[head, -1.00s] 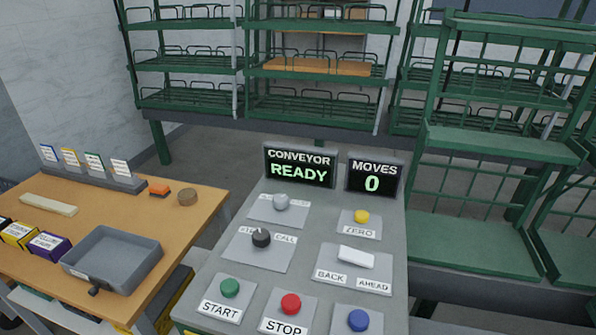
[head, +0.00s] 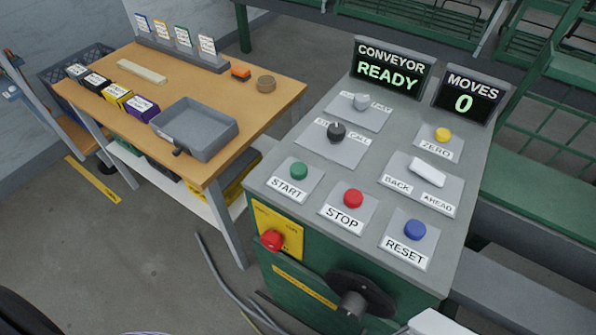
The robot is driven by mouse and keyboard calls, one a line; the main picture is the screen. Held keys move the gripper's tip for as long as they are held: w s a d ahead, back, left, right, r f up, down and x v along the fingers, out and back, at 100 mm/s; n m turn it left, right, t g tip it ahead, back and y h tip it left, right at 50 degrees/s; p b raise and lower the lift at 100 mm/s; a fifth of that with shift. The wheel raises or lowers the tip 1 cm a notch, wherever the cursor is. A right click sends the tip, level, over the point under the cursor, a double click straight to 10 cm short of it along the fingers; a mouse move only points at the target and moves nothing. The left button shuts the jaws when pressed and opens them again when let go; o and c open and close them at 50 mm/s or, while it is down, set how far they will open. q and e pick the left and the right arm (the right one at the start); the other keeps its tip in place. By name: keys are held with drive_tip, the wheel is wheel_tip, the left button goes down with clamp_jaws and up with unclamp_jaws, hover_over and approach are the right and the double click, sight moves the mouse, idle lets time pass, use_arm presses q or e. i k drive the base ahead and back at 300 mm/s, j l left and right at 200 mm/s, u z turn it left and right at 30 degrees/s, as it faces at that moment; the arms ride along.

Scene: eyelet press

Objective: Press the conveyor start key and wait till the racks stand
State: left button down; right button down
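The green START key (head: 299,171) stands at the near left of the grey console top (head: 330,105), above its START label. The CONVEYOR display (head: 392,67) reads READY. The MOVES display (head: 467,95) reads 0. The racks (head: 450,25) are green wire shelves behind the console, cut off by the top edge. Nothing touches the START key. Neither of my grippers can be made out. A dark shape at the lower left edge and a pale shape at the bottom right are too cropped to tell.
Beside START sit the red STOP (head: 353,198) and blue RESET (head: 415,230) keys. Behind them are the rocker (head: 427,172), yellow ZERO key (head: 442,135) and two knobs. A red button (head: 271,240) and handwheel (head: 360,293) project from the console front. A wooden table (head: 200,82) with a grey tray stands left.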

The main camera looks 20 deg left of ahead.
sight(298, 170)
drive_tip(key=j+z, duration=0.15)
drive_tip(key=j, duration=0.3)
drive_tip(key=k+j+z, duration=0.1)
drive_tip(key=j, duration=0.35)
drive_tip(key=k+j+z, duration=0.15)
drive_tip(key=j, duration=0.3)
drive_tip(key=k+j+z, duration=0.15)
drive_tip(key=j, duration=0.3)
